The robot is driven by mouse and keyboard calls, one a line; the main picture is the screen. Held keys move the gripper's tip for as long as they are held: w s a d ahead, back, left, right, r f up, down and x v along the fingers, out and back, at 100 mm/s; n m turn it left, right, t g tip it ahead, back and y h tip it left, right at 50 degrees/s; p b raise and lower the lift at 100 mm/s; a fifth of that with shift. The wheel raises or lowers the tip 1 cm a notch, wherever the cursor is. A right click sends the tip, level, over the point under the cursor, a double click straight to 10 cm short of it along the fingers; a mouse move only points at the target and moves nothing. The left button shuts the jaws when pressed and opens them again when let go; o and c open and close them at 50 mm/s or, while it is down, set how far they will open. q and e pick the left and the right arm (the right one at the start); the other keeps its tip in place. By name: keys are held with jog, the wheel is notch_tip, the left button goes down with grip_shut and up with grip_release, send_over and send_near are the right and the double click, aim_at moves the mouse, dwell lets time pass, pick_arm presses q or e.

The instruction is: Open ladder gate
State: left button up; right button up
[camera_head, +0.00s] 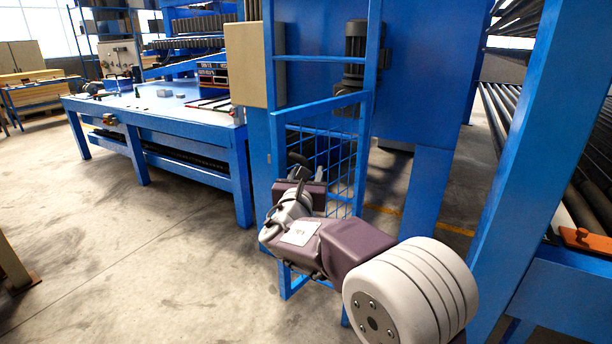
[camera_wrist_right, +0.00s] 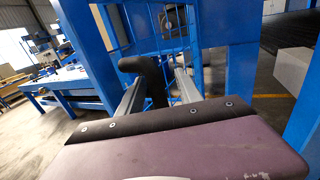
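The ladder gate (camera_head: 318,105) is a blue frame with wire mesh, standing in front of the blue ladder uprights in the head view. Its mesh also shows in the right wrist view (camera_wrist_right: 117,28). A black handle (camera_head: 296,159) sits on the gate's near side. My right gripper (camera_wrist_right: 160,80) is at the handle, its two grey fingers apart. In the right wrist view the handle (camera_wrist_right: 152,78) stands between the fingers, near the left one, with a gap to the right finger. Whether a finger touches it, I cannot tell. My left gripper is not in view.
A beige box (camera_head: 250,65) is mounted above and left of the gate. A blue workbench (camera_head: 150,105) stands at the left. A blue machine post (camera_head: 545,150) and rollers (camera_head: 590,190) are at the right. The floor (camera_head: 150,250) in front and left is clear.

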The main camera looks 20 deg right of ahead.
jog(key=v, duration=0.9)
jog(key=shift+b, duration=0.3)
jog(key=shift+f, duration=0.1)
